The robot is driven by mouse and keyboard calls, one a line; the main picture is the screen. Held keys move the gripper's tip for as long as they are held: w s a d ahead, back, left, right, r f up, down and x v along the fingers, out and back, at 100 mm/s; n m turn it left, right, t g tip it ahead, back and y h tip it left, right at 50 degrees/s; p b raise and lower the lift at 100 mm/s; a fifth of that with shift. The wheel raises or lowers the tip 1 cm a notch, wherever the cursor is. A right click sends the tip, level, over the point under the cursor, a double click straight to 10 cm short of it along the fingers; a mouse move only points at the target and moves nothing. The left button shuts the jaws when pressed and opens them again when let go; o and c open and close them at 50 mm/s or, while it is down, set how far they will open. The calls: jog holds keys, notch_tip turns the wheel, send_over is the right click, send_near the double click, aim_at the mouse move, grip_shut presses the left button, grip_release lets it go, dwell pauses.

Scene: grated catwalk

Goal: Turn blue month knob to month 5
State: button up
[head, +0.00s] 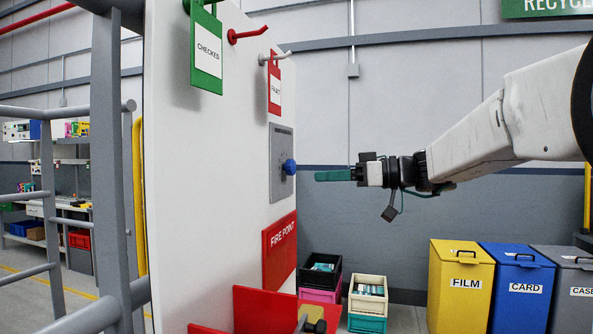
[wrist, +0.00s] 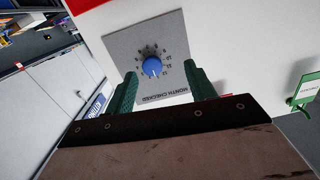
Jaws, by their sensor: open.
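The blue month knob (head: 289,167) sticks out from a grey plate (head: 277,188) on a white upright panel. In the wrist view the knob (wrist: 152,66) sits on the plate (wrist: 118,43) inside a ring of small numbers. The lettering "MONTH CHECKED" appears upside down there. A pale mark shows on the knob, but the number it points at is too small to tell. My gripper (head: 317,176) is to the right of the knob, level with it and apart from it. In the wrist view my green fingers (wrist: 160,72) are open, with the knob framed between them and nothing held.
A green "CHECKED" tag (head: 207,52) and a red tag (head: 274,84) hang above the plate. A red "FIRE POINT" sign (head: 280,250) is below it. Grey railings (head: 106,150) stand at the left. The space between gripper and knob looks clear.

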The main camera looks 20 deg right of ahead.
aim_at(294, 168)
jog(key=shift+n+t, duration=0.3)
jog(key=shift+t, duration=0.2)
jog(key=w+a, duration=0.2)
jog(key=w, duration=0.1)
jog(key=w+a+r, duration=0.1)
jog(key=w+a, duration=0.1)
jog(key=shift+w+a+r, duration=0.2)
jog(key=shift+w+a, duration=0.2)
jog(key=c, duration=1)
jog(key=shift+d, duration=0.15)
